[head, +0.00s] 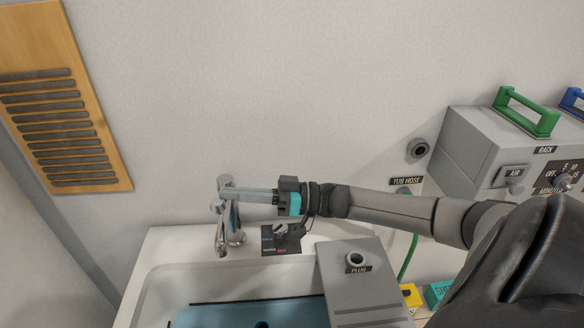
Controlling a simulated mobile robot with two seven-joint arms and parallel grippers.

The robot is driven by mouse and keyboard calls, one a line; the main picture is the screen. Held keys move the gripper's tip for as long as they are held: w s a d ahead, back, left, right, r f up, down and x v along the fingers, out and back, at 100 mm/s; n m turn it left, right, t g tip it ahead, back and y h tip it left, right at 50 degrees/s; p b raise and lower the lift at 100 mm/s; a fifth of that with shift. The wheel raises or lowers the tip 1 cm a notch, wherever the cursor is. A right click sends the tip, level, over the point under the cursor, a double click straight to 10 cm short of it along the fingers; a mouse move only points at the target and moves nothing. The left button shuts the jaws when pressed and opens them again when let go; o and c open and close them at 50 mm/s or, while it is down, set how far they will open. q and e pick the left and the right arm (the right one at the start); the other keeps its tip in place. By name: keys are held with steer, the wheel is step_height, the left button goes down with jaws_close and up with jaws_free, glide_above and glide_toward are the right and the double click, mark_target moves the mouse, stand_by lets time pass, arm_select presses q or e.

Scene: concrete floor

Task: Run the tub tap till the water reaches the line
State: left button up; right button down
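A chrome tap (231,238) stands on the back rim of a white tub (185,243). My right gripper (224,193) reaches in from the right, with its long grey fingers at the tap's upper part. The fingers overlap in this view, so I cannot tell whether they are open, or touching or gripping the tap. Inside the tub is a blue surface (240,313), with a dark line (250,299) near its far edge and a dark round spot in it. I cannot tell whether the blue is water. My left gripper is not in view.
A dark panel with a knob (280,239) sits right of the tap. A grey box labelled PLUG (345,280) covers the tub's right part. A TUB HOSE label (406,181) and a grey machine with a green handle (527,112) are farther right. A slatted wooden panel (105,80) hangs left.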

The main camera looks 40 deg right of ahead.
steer(key=v, duration=1.4)
steer(key=shift+d, duration=0.2)
steer(key=shift+s, duration=0.15)
